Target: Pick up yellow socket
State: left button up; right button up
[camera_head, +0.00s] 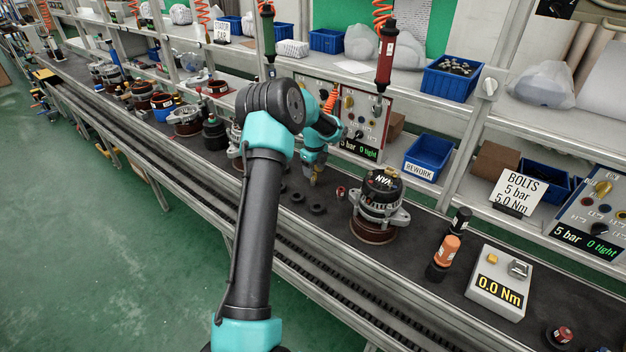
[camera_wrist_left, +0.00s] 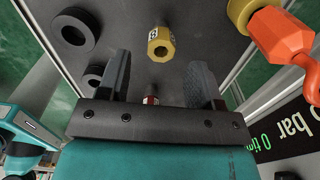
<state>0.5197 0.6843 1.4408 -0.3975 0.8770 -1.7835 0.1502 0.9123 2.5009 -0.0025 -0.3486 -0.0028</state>
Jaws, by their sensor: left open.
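The yellow socket (camera_wrist_left: 161,46) shows in the left wrist view as a short hexagonal piece with a dark hole in its end. It lies just beyond and between my fingertips, apart from both fingers. In the head view a small yellowish piece (camera_head: 314,180) shows right under my left gripper (camera_head: 313,172), partly hidden by it. My left gripper (camera_wrist_left: 157,72) is open, its two dark fingers spread with nothing held. My right gripper is in neither view.
Black rings (camera_wrist_left: 75,30) lie beside the left finger. An orange tool with a yellow end (camera_wrist_left: 280,40) is at upper right. A small red piece (camera_head: 340,192) and an alternator (camera_head: 380,205) stand right of the gripper on the dark line. A blue REWORK bin (camera_head: 428,157) is behind.

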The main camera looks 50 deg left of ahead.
aim_at(313, 179)
pick_arm(q)
jog(key=shift+a+f, duration=0.15)
jog(key=shift+f, duration=1.15)
jog(key=shift+a+f, duration=0.15)
jog(key=shift+f, duration=1.15)
jog(key=c, duration=0.9)
